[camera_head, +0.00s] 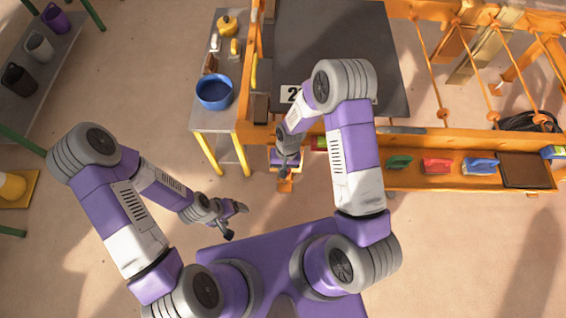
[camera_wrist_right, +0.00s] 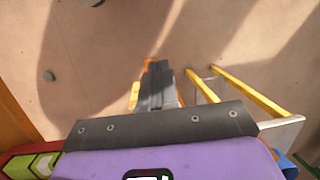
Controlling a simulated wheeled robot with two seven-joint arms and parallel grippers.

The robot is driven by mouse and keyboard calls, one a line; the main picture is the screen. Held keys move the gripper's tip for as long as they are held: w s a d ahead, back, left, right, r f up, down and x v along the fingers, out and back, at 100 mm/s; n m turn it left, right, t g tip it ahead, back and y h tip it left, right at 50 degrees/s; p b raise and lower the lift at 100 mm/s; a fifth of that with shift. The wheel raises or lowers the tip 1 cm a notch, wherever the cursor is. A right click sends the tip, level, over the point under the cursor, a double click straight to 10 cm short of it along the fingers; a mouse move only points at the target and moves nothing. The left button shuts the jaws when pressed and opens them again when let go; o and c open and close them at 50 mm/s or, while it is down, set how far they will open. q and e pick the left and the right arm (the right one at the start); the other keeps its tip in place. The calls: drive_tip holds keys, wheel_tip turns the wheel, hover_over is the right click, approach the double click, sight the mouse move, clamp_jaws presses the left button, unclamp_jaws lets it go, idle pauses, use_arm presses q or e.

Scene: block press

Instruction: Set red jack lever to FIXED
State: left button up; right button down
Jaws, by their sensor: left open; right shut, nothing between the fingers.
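My right gripper (camera_head: 284,168) is shut and empty, pointing down beside the orange frame at a small orange part (camera_head: 285,186). In the right wrist view its dark fingers (camera_wrist_right: 156,80) are closed together, with a bit of orange just beyond the tips. I cannot tell whether they touch it. A red label with green chevrons (camera_wrist_right: 38,166) shows at the lower left of that view. The red jack lever cannot be clearly made out, and my right arm hides part of the frame. My left gripper (camera_head: 236,220) is open and empty over bare floor.
A side table (camera_head: 215,145) with yellow legs holds a blue bowl (camera_head: 214,91). Green (camera_head: 399,161), red (camera_head: 437,165) and blue (camera_head: 481,165) items lie along the orange tray (camera_head: 460,185). The dark press bed (camera_head: 330,35) is behind. The floor around my left gripper is clear.

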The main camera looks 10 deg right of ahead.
drive_tip(key=w+r+h, duration=0.3)
drive_tip(key=w+r, duration=0.5)
drive_tip(key=shift+r+m+g+h, duration=0.3)
drive_tip(key=shift+m, duration=0.1)
drive_tip(key=shift+a, duration=0.1)
drive_tip(key=b+x, duration=0.4)
drive_tip(key=x, duration=1)
drive_tip(key=shift+s+f, duration=0.1)
drive_tip(key=shift+f, duration=0.05)
